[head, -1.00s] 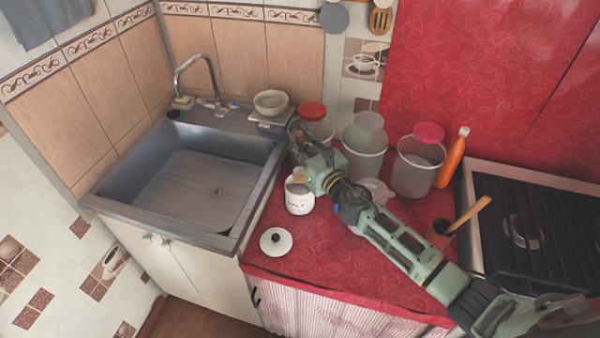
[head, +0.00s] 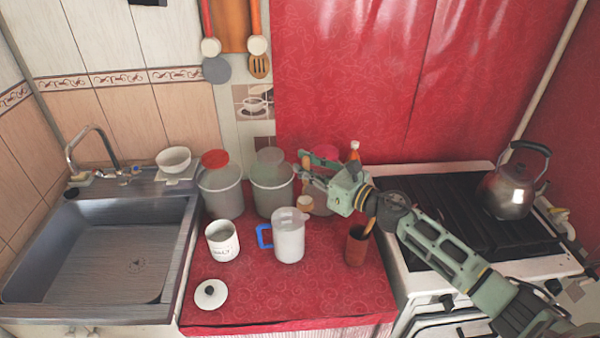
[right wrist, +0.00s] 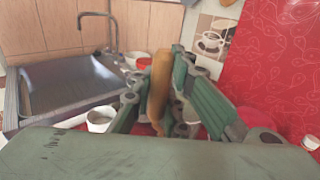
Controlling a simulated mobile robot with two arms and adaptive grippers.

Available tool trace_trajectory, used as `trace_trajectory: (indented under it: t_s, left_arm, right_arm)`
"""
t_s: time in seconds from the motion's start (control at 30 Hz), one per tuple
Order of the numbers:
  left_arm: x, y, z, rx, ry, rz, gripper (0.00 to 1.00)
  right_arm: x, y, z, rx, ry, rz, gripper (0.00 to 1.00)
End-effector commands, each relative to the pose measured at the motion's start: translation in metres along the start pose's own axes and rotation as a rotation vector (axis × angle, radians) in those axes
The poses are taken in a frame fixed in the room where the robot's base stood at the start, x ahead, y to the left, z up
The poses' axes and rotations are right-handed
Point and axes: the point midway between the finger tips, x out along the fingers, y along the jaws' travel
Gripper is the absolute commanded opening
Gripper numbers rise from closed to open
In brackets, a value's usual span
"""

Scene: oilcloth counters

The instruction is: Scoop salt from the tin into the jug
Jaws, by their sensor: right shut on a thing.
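The white tin (head: 222,243) stands open and upright on the red counter, with lettering on its front. Its white lid (head: 210,295) with a dark knob lies in front of it. The jug (head: 289,240), pale with a blue handle on its left, stands upright to the right of the tin. My right gripper (head: 308,182) is raised behind and above the jug, shut on a wooden scoop (head: 306,202). The scoop's wood also shows between the fingers in the right wrist view (right wrist: 159,85). I cannot tell whether it holds salt. My left gripper is not in view.
Several lidded canisters, one red-topped (head: 221,190) and one grey-topped (head: 271,185), line the back. A brown pot (head: 357,247) with a wooden handle stands right of the jug. The sink (head: 100,250) is left, the stove (head: 450,230) right.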

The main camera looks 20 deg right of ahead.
Motion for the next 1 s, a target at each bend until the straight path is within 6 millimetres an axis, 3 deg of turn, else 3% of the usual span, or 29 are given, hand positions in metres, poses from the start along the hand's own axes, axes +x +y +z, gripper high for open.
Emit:
trace_trajectory:
  t_s: [0.33, 0.63, 1.0]
  left_arm:
    - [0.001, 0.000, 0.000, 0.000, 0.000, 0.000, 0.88]
    - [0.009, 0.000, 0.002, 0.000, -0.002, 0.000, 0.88]
    - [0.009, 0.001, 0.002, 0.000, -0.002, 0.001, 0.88]
  right_arm:
    - [0.001, -0.001, 0.002, 0.000, -0.002, 0.003, 0.00]
    - [0.032, -0.022, 0.001, -0.002, -0.001, 0.007, 0.00]
    - [0.036, -0.003, -0.018, -0.066, 0.016, 0.009, 0.00]
